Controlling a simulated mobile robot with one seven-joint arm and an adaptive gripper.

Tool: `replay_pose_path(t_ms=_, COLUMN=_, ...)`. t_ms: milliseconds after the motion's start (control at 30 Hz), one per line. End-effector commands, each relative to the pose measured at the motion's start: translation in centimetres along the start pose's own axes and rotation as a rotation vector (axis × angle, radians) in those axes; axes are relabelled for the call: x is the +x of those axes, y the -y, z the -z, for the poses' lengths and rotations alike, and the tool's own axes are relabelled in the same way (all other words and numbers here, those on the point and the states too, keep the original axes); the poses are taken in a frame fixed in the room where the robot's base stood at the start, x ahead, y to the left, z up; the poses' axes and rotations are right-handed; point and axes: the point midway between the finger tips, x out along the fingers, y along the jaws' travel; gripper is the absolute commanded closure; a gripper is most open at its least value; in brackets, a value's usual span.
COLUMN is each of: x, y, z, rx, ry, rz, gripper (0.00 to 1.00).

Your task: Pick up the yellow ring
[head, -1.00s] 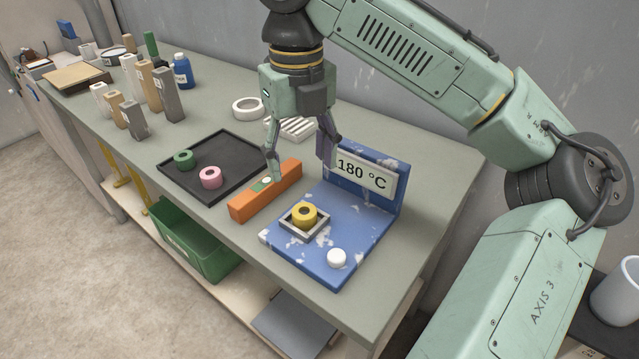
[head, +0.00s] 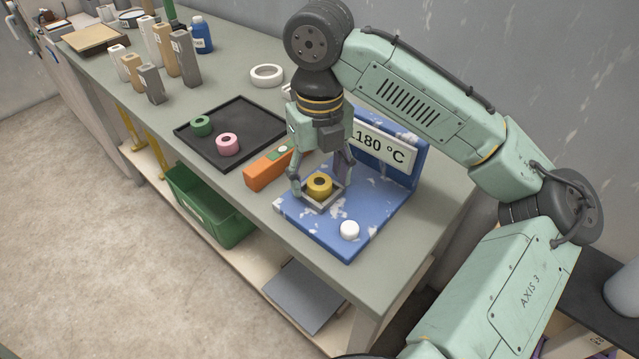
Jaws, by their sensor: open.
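The yellow ring (head: 319,184) sits in a shallow grey square frame (head: 325,205) on the blue base (head: 310,228). Its dark centre hole faces up. My gripper (head: 322,188) is open and points down at the ring. One finger is to the left of the ring and the other to its right, close around it. I cannot tell from this view whether either finger touches it. The gripper body hides part of the back of the blue base.
A sign reading 180 °C (head: 383,143) stands upright behind the ring. A white knob (head: 349,230) is in front, and an orange block (head: 268,166) is close on the left. A black tray (head: 247,113) holds a green ring (head: 202,125) and a pink ring (head: 228,143).

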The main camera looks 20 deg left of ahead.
Motion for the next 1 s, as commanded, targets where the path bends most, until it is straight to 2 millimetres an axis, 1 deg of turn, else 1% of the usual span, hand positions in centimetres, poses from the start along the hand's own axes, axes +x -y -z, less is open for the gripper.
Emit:
replay_pose_path(t_ms=67, x=0.28, y=0.0, z=0.0, rx=0.001, ry=0.001, rz=0.0, gripper=0.4)
replay_pose_path(t_ms=267, x=0.3, y=0.02, z=-0.01, rx=0.001, ry=0.001, rz=0.0, gripper=0.41)
replay_pose_path(t_ms=1000, x=0.27, y=0.02, z=-0.01, rx=0.001, ry=0.0, rz=0.0, gripper=0.9)
